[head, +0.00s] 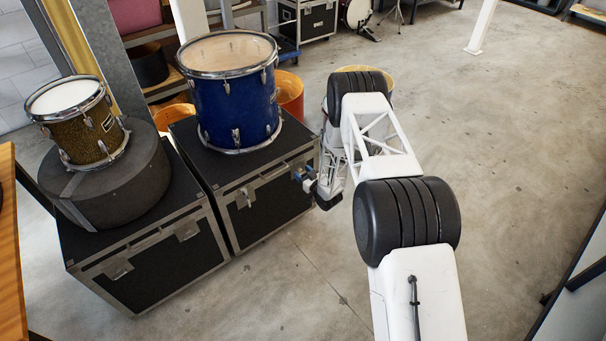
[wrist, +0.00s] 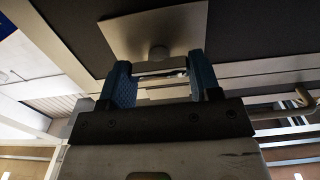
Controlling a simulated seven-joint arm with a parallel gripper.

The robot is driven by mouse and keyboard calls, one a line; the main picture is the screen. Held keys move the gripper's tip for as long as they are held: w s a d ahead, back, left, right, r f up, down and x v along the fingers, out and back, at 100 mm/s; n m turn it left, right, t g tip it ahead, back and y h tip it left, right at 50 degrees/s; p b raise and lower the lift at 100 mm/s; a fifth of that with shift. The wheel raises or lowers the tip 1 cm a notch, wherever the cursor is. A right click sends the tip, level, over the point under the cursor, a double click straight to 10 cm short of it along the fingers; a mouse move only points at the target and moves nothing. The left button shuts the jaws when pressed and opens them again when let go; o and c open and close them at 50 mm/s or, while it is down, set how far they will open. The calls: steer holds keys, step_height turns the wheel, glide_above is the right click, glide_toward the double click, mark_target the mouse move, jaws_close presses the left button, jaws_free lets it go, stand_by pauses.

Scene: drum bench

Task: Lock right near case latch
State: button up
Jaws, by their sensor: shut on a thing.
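The right black case (head: 270,208) has metal edging and a metal latch (head: 245,196) on its front face. My gripper (head: 303,176) is at the right end of that front face. In the wrist view, my gripper (wrist: 161,66) has its blue-padded fingers on both sides of a metal latch part (wrist: 162,70) and is shut on it. A square metal latch plate (wrist: 155,28) with a rounded stub lies just beyond the fingertips, against the dark case panel. In the head view, this gripped latch is mostly hidden by my gripper, and its exact position cannot be read.
A blue drum (head: 238,105) stands on the right case. The left black case (head: 165,268) stands beside it, bearing a round black case (head: 118,187) and a gold drum (head: 82,125). Orange drum shells (head: 290,95) stand behind. The floor (head: 520,150) to the right is clear.

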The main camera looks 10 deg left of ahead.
steer(key=shift+n, duration=0.4)
steer(key=n, duration=0.9)
steer(key=shift+s+a, duration=0.1)
steer(key=shift+a, duration=0.05)
steer(key=n, duration=0.4)
steer(key=shift+f+n, duration=0.2)
steer(key=shift+n, duration=0.1)
steer(key=n, duration=0.4)
steer(key=o, duration=0.9)
